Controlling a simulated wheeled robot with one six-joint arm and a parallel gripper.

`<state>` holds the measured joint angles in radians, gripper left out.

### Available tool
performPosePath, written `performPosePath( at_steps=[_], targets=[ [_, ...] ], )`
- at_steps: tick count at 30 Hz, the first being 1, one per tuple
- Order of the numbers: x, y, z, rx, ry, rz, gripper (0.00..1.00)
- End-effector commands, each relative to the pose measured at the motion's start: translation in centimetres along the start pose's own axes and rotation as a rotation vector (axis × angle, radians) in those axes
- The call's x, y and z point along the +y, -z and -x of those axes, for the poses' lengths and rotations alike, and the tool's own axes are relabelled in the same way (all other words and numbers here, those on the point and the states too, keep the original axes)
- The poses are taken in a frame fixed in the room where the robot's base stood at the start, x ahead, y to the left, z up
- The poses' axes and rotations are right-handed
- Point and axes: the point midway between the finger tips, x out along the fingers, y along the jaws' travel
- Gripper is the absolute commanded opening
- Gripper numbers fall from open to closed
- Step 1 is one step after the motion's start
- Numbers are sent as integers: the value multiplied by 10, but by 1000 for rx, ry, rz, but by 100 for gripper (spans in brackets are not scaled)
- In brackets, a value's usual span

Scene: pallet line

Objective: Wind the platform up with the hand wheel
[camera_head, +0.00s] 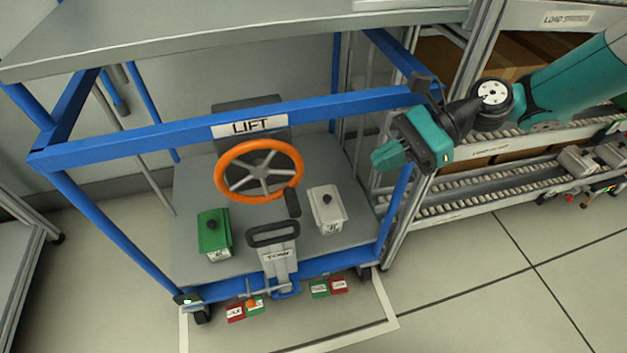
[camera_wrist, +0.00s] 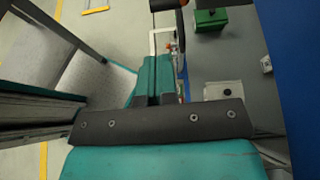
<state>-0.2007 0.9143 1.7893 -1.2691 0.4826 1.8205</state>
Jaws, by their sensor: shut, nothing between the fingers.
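The hand wheel (camera_head: 260,179) has an orange rim, grey spokes and a dark handle (camera_head: 292,203) at its lower right. It stands below the LIFT label (camera_head: 250,125) on the blue frame (camera_head: 330,104). A grey platform (camera_head: 190,187) lies low inside the frame. I cannot tell whether this or the upper grey plate (camera_head: 200,30) is wound by the wheel. My gripper (camera_head: 378,159) is shut and empty, right of the wheel and apart from it, near the frame's right post. Its closed fingers also show in the wrist view (camera_wrist: 152,78).
A green box (camera_head: 214,232) and a white box (camera_head: 326,209) sit on the low platform. A pedestal with a dark grip (camera_head: 273,234) stands in front. Red and green tags lie on the front floor. Roller shelves (camera_head: 480,195) stand at right. The right floor is clear.

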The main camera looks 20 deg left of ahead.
Motion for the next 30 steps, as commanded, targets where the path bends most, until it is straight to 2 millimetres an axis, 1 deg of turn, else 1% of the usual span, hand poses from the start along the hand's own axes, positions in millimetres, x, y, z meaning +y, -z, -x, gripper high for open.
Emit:
performPosePath(
  at_steps=[5,8,15,21,24,30],
  targets=[
    [-1,4,-13,-16,-1,-36,0],
    [0,4,-30,-15,-2,-33,0],
    [0,4,-82,-14,-3,-33,0],
    [0,4,-119,-13,-3,-32,0],
    [0,3,-130,-13,-1,-32,0],
    [0,1,-141,-13,0,-33,0]
  ],
)
